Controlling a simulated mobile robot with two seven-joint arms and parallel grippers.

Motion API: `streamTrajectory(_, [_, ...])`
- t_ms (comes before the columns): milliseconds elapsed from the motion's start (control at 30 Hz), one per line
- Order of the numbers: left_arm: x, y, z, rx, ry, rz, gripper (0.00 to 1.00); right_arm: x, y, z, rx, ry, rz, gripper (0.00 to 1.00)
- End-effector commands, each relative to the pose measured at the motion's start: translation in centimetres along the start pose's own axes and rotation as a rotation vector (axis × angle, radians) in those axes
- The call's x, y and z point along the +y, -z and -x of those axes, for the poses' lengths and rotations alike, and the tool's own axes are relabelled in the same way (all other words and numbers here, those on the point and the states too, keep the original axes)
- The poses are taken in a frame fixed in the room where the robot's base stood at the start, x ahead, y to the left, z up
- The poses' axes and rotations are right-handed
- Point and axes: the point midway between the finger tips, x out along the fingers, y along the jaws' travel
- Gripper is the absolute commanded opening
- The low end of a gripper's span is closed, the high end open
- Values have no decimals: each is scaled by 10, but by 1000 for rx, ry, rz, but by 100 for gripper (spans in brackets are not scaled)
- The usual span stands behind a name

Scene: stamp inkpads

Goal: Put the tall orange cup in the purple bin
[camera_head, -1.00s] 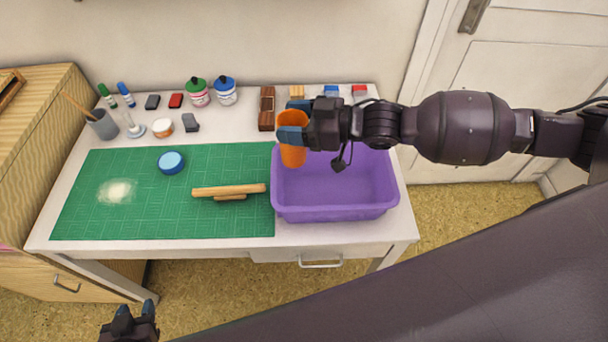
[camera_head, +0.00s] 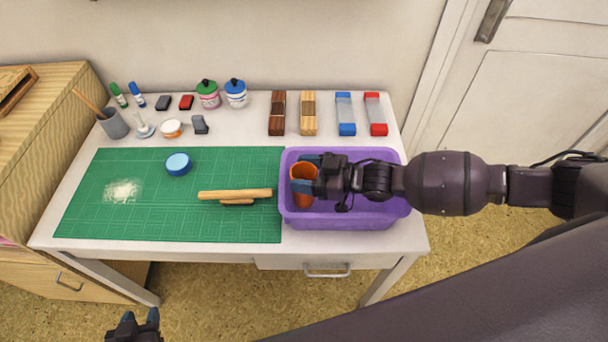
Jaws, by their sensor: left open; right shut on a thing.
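The orange cup (camera_head: 304,171) is upright at the left part of the purple bin (camera_head: 345,222), within the bin's outline. My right gripper (camera_head: 306,174) is shut on the cup, with its blue fingertips on the cup's sides and the arm coming in from the right. I cannot tell whether the cup's base touches the bin floor. The gripper and arm hide part of the bin's inside. My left gripper (camera_head: 137,322) is open and empty, low at the bottom left, in front of the table.
Bottles (camera_head: 208,95) and a grey cup (camera_head: 113,125) stand at the back left.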

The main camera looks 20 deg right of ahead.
Motion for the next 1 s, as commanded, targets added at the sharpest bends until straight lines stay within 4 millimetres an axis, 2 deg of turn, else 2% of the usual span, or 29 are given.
streamTrajectory(33, [0,-2,-1,-3,0,0,43,0,-8,-1,-2,-1,-1,28])
streamTrajectory(100, [0,-3,-1,-3,0,0,43,0,-10,-2,0,0,0,28])
streamTrajectory(500, [0,-6,-2,-7,0,0,43,0,-14,-2,0,0,0,28])
streamTrajectory(533, [0,-6,-2,-6,0,0,43,0,-14,-2,0,0,1,66])
streamTrajectory(667, [0,-5,-1,-6,0,0,43,0,-13,-2,0,0,1,86])
streamTrajectory(1000, [0,-3,0,-4,0,0,43,0,-10,-2,0,0,1,88])
